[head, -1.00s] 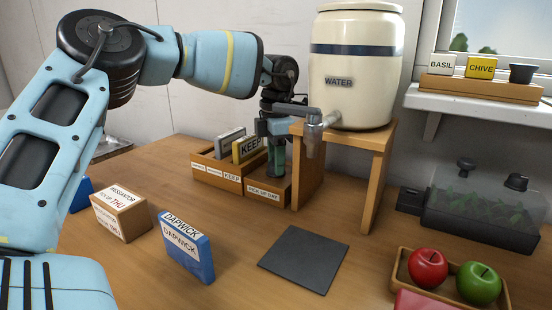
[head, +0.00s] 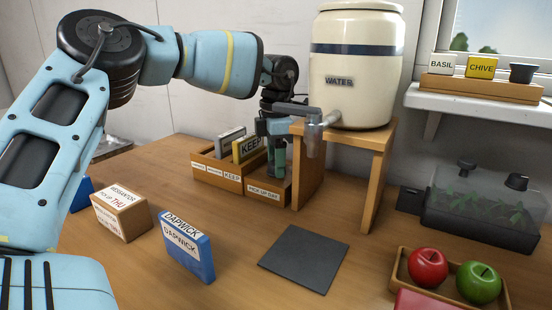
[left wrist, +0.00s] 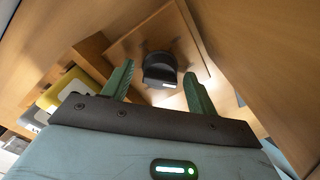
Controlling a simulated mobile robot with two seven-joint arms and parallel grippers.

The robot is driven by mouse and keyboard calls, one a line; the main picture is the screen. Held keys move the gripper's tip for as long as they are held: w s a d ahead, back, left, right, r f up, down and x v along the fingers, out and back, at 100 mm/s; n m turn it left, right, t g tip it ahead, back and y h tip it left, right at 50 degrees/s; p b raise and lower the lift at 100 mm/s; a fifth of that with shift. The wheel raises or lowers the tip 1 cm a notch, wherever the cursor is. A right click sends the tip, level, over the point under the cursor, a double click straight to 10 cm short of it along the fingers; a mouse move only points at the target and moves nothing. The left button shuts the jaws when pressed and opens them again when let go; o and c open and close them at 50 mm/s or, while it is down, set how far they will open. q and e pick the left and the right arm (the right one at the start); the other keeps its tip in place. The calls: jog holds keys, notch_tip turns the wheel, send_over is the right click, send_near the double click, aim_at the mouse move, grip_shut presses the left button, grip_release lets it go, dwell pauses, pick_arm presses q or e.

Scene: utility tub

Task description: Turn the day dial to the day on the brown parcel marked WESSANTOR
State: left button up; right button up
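The brown parcel (head: 124,217) stands at the left of the table in the head view. Its top reads WESSANTOR with THU in red. The dark day dial (left wrist: 160,68) shows in the left wrist view on a wooden face. In the head view it is hidden by my gripper, at the wooden box labelled PICK UP DAY (head: 264,192). My left gripper (head: 277,158) points down at that box. In the left wrist view its green fingers (left wrist: 158,74) are apart, one on each side of the dial, with gaps visible. My right gripper is not in view.
A wooden card holder (head: 216,178) with a KEEP card adjoins the dial box on the left. The water crock's wooden stand (head: 308,175) is close on the right, its tap above. A blue DAPWICK box (head: 187,248) and a dark mat (head: 303,259) lie in front.

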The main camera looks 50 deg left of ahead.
pick_arm(q)
jog(key=shift+r, duration=0.1)
notch_tip(320, 180, up, 6)
jog(key=shift+r+p, duration=0.25)
jog(key=shift+p, duration=0.05)
jog(key=shift+r, duration=0.6)
